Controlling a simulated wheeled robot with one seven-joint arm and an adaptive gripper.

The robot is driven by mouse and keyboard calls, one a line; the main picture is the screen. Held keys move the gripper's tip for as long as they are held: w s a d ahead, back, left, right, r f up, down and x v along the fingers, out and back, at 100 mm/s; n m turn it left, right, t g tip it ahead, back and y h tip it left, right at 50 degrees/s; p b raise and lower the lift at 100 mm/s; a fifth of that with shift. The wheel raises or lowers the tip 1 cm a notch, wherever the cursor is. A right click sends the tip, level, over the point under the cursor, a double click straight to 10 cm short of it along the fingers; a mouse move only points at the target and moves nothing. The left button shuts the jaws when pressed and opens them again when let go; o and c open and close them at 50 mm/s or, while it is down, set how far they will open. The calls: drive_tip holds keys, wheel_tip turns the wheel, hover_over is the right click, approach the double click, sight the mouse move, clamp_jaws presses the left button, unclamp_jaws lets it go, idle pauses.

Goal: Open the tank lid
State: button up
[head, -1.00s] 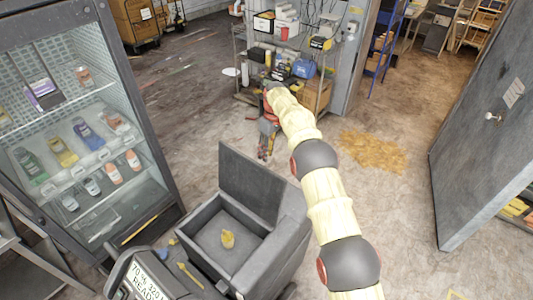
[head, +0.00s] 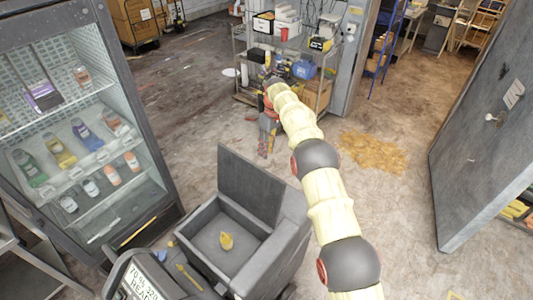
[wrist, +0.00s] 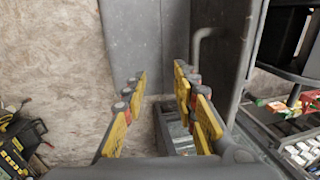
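My gripper (head: 268,135) is at the far end of my arm, in front of the wire rack in the head view. In the wrist view its yellow fingers (wrist: 161,78) are apart with nothing held between them. A grey surface (wrist: 150,45) and a bent grey bar (wrist: 197,45) lie beyond the fingertips; no contact is visible. I cannot tell which part is the tank lid.
A glass-fronted cabinet (head: 85,140) with bottles is at left. A loaded wire rack (head: 290,60) stands behind my gripper. A grey door (head: 480,145) is at right. Bare floor with a yellowish patch (head: 374,151) lies between.

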drive_tip(key=shift+w+d+r, duration=0.1)
drive_tip(key=shift+w+r, duration=0.05)
drive_tip(key=shift+r, duration=0.75)
drive_tip(key=shift+w+d+r, duration=0.1)
drive_tip(key=shift+d+r, duration=0.05)
drive_tip(key=shift+r, duration=0.75)
drive_tip(key=shift+w+d+r, duration=0.1)
drive_tip(key=shift+w+r, duration=0.05)
drive_tip(key=shift+r, duration=0.75)
drive_tip(key=shift+c, duration=0.5)
